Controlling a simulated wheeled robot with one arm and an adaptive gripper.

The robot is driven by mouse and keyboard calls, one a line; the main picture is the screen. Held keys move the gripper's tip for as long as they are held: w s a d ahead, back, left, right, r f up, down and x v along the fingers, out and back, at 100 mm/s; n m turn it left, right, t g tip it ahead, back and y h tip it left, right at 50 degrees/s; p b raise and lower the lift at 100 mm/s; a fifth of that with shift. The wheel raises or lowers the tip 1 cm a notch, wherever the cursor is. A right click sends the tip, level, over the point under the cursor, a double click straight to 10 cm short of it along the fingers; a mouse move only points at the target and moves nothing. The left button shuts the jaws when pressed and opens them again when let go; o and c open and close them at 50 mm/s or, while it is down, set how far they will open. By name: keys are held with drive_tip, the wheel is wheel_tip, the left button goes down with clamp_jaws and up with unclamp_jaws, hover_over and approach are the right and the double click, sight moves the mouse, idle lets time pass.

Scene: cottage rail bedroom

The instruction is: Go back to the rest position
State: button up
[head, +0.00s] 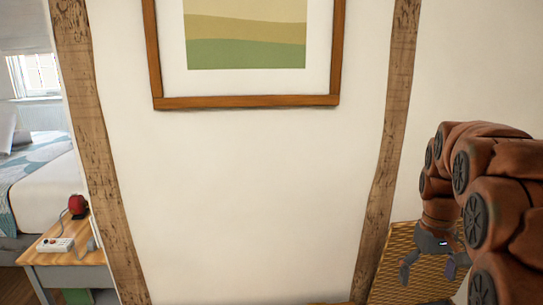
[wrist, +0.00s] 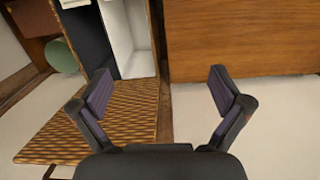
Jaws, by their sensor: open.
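My gripper (head: 431,263) hangs at the lower right of the head view, at the end of my folded brown arm. It is open and empty. In the wrist view my gripper (wrist: 163,95) shows its two dark fingers spread apart, with nothing between them. Behind it in the head view is a woven, straw-coloured surface (head: 394,277). That woven surface also shows in the wrist view (wrist: 110,120), to the left and below the left finger.
A framed picture (head: 245,102) hangs on the white wall between timber posts. At left are a bed (head: 50,190) and a small wooden table (head: 70,258) with a red object (head: 77,204). The wrist view shows a wooden panel (wrist: 245,35) and a white open box (wrist: 125,35).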

drive_tip(key=s+a+r+p, duration=0.3)
drive_tip(key=s+a+p, duration=0.2)
drive_tip(key=s, duration=0.3)
drive_tip(key=s+a+r+p, duration=0.4)
drive_tip(key=s+a+p, duration=0.1)
drive_tip(key=s, duration=0.4)
drive_tip(key=s+a+r+p, duration=0.3)
drive_tip(key=s+a+p, duration=0.2)
drive_tip(key=s, duration=0.4)
drive_tip(key=shift+s+a+r+g+p, duration=0.15)
drive_tip(key=shift+a+g+p, duration=0.15)
drive_tip(key=shift+a+p, duration=0.05)
